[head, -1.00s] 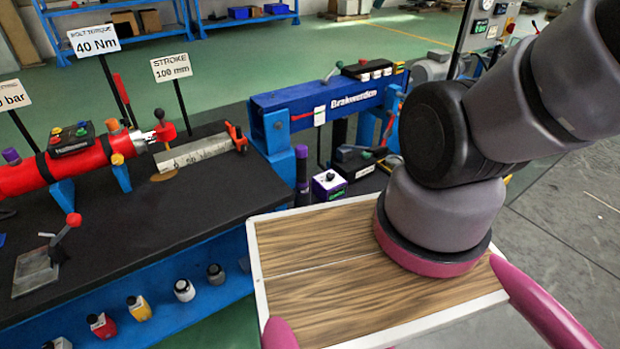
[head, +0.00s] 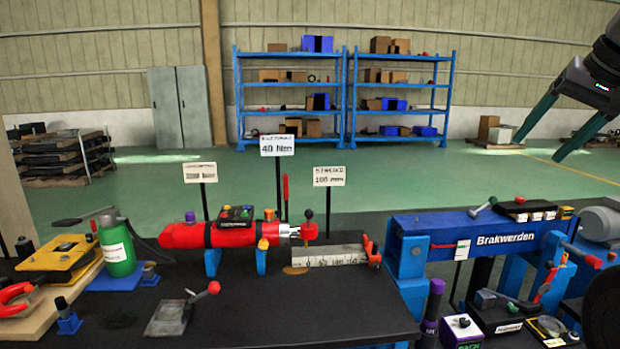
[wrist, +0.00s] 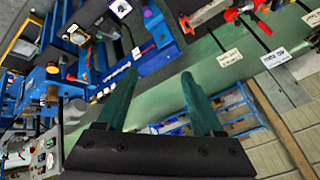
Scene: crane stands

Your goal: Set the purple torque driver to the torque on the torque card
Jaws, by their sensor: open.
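The torque card (head: 277,145) is a white sign on a black post behind the bench, and it reads 40 Nm. A dark upright stick with a purple top (head: 434,303), which looks like the purple torque driver, stands right of the black bench top. Its scale is too small to read. My gripper (head: 538,150) is open and empty, with two teal fingers high at the upper right, well apart from the driver. In the wrist view my gripper (wrist: 158,72) is also open with nothing between its fingers.
A red cylinder (head: 220,235) lies on blue supports on the black bench (head: 270,320). A blue press beam (head: 480,235) stands right of it. A purple-sided white box (head: 461,331) stands beside the stick. Other signs rise behind the bench. Open green floor lies behind.

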